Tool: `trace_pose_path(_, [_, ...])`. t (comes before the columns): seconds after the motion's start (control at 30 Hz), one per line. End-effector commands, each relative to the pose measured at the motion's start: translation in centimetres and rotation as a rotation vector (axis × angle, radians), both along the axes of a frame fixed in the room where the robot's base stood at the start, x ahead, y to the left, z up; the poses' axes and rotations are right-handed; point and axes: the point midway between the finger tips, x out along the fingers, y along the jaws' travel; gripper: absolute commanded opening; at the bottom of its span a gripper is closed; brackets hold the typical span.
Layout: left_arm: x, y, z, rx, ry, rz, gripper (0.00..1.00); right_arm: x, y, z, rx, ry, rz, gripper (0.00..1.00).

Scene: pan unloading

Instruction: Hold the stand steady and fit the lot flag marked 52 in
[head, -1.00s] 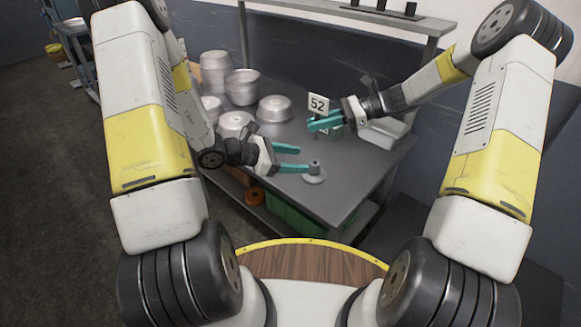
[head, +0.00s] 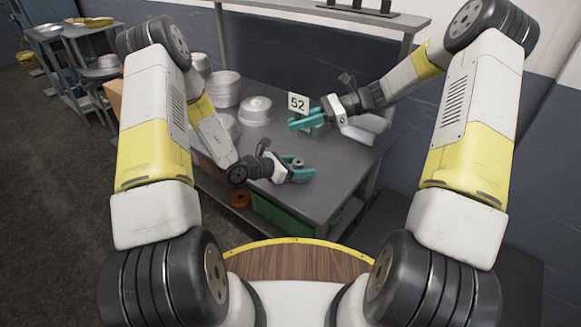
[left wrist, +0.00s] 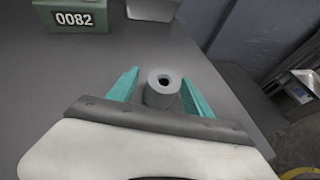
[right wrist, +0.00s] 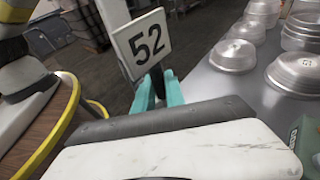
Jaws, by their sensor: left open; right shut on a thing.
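The flag marked 52 (head: 298,102) is a white plate with black digits. My right gripper (head: 308,121) is shut on it and holds it above the back of the table; the plate stands upright past the fingertips in the right wrist view (right wrist: 148,42). The stand (left wrist: 163,86) is a grey post with a round hole in its top. It stands between the teal fingers of my left gripper (left wrist: 160,92), which is open around it. Its base is hidden in the left wrist view. In the head view the stand (head: 298,162) shows just between the left fingers.
Several metal pans (head: 256,111) stand on the left and back of the grey table (head: 335,165). A shelf (head: 320,14) spans the back. The table's right front is clear.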

Motion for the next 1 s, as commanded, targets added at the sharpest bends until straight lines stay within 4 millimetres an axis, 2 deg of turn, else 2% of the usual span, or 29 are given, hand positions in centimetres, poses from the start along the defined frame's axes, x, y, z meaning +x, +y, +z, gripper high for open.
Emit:
trace_pose_path(0.13, [0.5,-0.8,-0.4,0.000,0.001,-0.002,0.59,0.0,0.0,0.0,0.000,0.000,0.000,0.00])
trace_pose_path(0.43, [0.6,-1.0,-0.4,0.000,0.000,-0.001,0.59,0.0,0.0,0.0,0.000,0.000,0.000,0.00])
trace_pose_path(0.47, [0.6,-1.0,-0.4,0.000,0.000,-0.001,0.55,0.0,0.0,0.0,0.000,0.000,0.000,0.00])
trace_pose_path(0.73, [0.6,-1.0,-0.4,0.000,0.000,-0.001,0.02,0.0,0.0,0.0,0.000,0.000,0.000,0.00])
trace_pose_path(0.87, [0.6,-0.9,-0.4,0.001,-0.001,0.000,0.00,0.0,0.0,-0.1,0.001,0.001,-0.002,0.00])
trace_pose_path(1.0, [0.6,-1.0,-0.4,0.001,-0.001,0.000,0.00,-0.1,-0.2,-2.3,0.007,0.006,-0.060,0.00])
